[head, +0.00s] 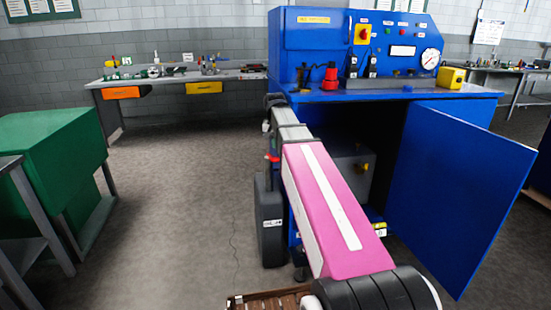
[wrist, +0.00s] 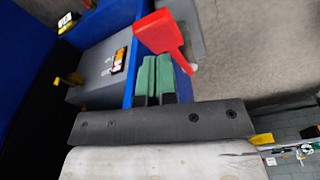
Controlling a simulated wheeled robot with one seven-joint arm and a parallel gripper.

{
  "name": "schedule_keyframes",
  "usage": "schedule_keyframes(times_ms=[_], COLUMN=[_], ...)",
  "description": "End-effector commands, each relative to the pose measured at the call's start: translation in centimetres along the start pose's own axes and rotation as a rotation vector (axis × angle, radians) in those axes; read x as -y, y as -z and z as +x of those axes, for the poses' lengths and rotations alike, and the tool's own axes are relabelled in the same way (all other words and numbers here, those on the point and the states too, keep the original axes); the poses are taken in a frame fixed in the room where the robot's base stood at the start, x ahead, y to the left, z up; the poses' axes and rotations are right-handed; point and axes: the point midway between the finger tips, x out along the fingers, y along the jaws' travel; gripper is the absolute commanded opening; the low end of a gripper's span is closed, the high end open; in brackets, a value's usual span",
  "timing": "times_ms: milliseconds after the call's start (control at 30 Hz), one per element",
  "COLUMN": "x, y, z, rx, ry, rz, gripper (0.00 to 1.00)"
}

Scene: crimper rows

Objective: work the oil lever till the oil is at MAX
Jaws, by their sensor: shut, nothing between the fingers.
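The red lever (wrist: 163,34), a flat paddle on a short stem, shows in the wrist view just beyond my fingertips. A small red part low on the machine's left side (head: 272,157) shows in the head view, beside my arm. My gripper (wrist: 156,76) has green fingertips; it is shut and empty, close to the lever stem. I cannot tell whether they touch. A grey tank (wrist: 92,72) stands inside the blue cabinet, also in the head view (head: 350,165). A small white and orange marked plate (wrist: 118,61) is on the tank; an oil level cannot be read.
The blue machine (head: 300,42) has its cabinet door (head: 465,190) swung open to the right. A dial gauge (head: 430,59) sits on its panel. A green cabinet (head: 55,150) stands left, and a workbench (head: 235,76) behind. The floor (head: 190,200) between is clear.

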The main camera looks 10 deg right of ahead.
Motion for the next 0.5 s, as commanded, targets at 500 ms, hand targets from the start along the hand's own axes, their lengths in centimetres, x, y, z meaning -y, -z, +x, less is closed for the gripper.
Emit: schedule_keyframes(times_ms=[500], x=[0.0], y=[0.0], z=[4.2], rx=[0.000], ry=[0.000], rz=[0.000], gripper=[0.00])
